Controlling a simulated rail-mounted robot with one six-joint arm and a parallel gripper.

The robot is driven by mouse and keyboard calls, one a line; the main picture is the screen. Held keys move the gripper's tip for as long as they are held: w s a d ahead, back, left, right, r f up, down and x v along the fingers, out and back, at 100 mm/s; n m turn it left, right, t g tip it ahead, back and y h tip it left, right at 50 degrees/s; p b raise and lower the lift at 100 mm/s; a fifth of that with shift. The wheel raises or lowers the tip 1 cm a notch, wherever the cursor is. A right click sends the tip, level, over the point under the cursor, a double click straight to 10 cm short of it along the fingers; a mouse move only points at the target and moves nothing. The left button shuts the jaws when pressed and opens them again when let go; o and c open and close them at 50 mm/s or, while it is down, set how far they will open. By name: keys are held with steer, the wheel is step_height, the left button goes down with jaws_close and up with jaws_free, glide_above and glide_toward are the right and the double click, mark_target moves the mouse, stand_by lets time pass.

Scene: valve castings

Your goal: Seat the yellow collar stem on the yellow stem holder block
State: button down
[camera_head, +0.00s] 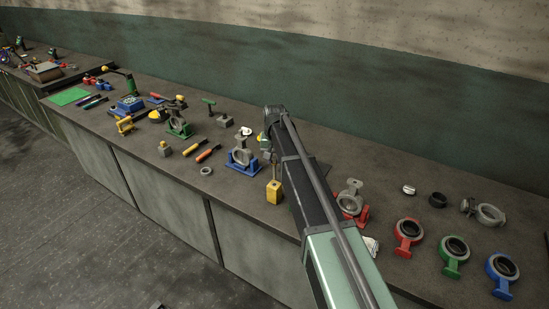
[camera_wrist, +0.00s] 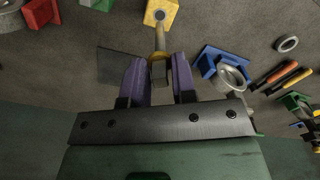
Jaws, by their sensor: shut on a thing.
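The yellow stem holder block (camera_head: 274,193) stands on the bench just left of my arm; in the wrist view it (camera_wrist: 170,9) is at the top edge, partly cut off. The yellow collar stem (camera_wrist: 159,40) has a grey rod and a yellow collar. My gripper (camera_wrist: 159,76) is shut on its collar end, between two purple fingers. The rod runs from the fingers to the block and its far end overlaps the block's top face. I cannot tell whether it is inside the hole or just above it. In the head view my arm mostly hides the gripper.
A red fixture (camera_head: 361,214) is right of my arm. Red, green and blue valve bodies (camera_head: 454,252) stand farther right.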

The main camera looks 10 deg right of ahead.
steer(key=shift+f, duration=0.6)
steer(key=shift+f+b, duration=1.7)
steer(key=shift+b, duration=0.2)
steer(key=shift+f, duration=0.1)
steer(key=shift+f+b, duration=2.95)
steer(key=shift+b, duration=0.1)
steer(key=c, duration=0.8)
jaws_free()
steer(key=shift+r, duration=0.1)
steer(key=shift+c, duration=0.2)
steer(key=shift+r, duration=0.1)
step_height(320, 180, up, 11)
steer(key=p, duration=1.1)
